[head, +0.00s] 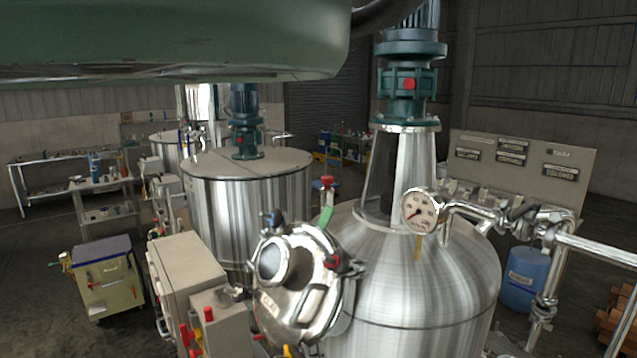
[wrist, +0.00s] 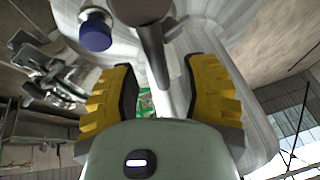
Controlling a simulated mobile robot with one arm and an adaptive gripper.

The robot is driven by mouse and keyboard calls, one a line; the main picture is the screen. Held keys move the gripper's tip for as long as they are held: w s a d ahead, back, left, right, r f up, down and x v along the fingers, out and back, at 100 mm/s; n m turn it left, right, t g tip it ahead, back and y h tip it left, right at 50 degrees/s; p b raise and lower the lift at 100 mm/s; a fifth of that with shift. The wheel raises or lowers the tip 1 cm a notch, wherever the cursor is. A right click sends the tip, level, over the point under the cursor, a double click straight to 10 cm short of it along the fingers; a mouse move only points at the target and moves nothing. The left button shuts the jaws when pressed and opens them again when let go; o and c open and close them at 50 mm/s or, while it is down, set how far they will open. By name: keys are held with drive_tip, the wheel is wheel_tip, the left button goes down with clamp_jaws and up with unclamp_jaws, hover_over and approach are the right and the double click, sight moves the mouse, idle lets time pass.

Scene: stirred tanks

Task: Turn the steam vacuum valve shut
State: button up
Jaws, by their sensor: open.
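In the wrist view my gripper (wrist: 160,64) is open, with two yellow ridged fingers apart. A dark grey rod (wrist: 153,60) runs down between the fingers in the picture; I cannot tell its distance or whether it touches them. A green part (wrist: 146,100) shows behind it. A dark blue knob (wrist: 95,34) is beyond the left finger. In the head view a green-bodied fitting with a red top (head: 327,205) stands on the right steel tank (head: 415,285). I cannot tell which fitting is the steam vacuum valve. My gripper is not visible in the head view.
A round pressure gauge (head: 419,212) and steel pipes (head: 515,222) are on the right tank's side. A steel manhole cover (head: 300,285) is at its front. A beige box (head: 187,272) stands left of it. Another steel tank (head: 240,205) is behind. Open floor shows at lower left.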

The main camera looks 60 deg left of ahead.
drive_tip(key=shift+f, duration=0.15)
clamp_jaws()
idle(0.4)
idle(0.4)
